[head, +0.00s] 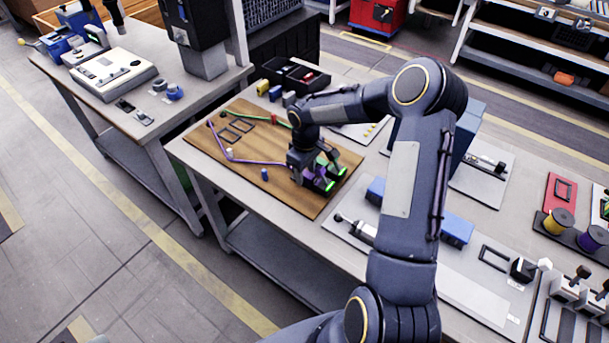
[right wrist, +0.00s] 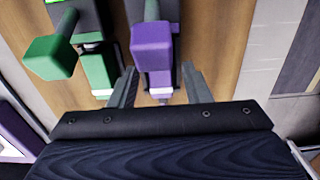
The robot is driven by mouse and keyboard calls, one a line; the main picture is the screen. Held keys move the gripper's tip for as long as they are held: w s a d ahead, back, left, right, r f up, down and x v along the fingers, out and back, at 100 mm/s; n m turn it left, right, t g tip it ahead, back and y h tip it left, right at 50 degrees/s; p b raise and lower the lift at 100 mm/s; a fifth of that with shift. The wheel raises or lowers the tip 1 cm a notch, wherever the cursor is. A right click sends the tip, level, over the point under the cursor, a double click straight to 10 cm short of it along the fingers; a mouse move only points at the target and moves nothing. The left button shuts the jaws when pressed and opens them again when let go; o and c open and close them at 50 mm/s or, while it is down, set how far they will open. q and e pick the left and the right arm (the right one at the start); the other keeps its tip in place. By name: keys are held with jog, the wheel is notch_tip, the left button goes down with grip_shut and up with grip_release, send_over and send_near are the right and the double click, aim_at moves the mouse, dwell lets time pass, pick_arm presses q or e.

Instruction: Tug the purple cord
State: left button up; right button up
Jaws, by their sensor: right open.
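The purple cord (head: 258,161) runs across the wooden board (head: 205,150), bends near a white peg (head: 229,151) and ends by my right gripper (head: 318,172). The green cord (head: 253,118) runs along the far side of the board. My right arm hides part of the board. My left gripper is not in view.
A red peg (head: 274,120) and a blue peg (head: 264,174) stand on the board. A black bin (head: 297,76) is behind it. A silver tool (head: 355,227) lies on a grey plate to the right. Spools (head: 560,220) stand at the far right.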

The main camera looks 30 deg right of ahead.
aim_at(306, 173)
jog(key=shift+r+p, duration=2.2)
jog(key=shift+r, duration=1.25)
jog(key=shift+s+r, duration=0.1)
jog(key=shift+r, duration=0.2)
jog(key=s+a+r+m+t+y, duration=0.15)
jog(key=s+a+r, duration=0.25)
jog(key=s+r, duration=0.45)
jog(key=s+a+r+m+t, duration=0.2)
jog(key=s+a+r+m, duration=0.1)
jog(key=s+r, duration=0.6)
jog(key=s+a+f+m+t+y, duration=0.1)
jog(key=s+a+t+y, duration=0.1)
jog(key=s+a, duration=0.3)
jog(key=s, duration=0.4)
jog(key=shift+m, duration=0.35)
jog(key=shift+w+f, duration=0.1)
jog(key=shift+f, duration=0.05)
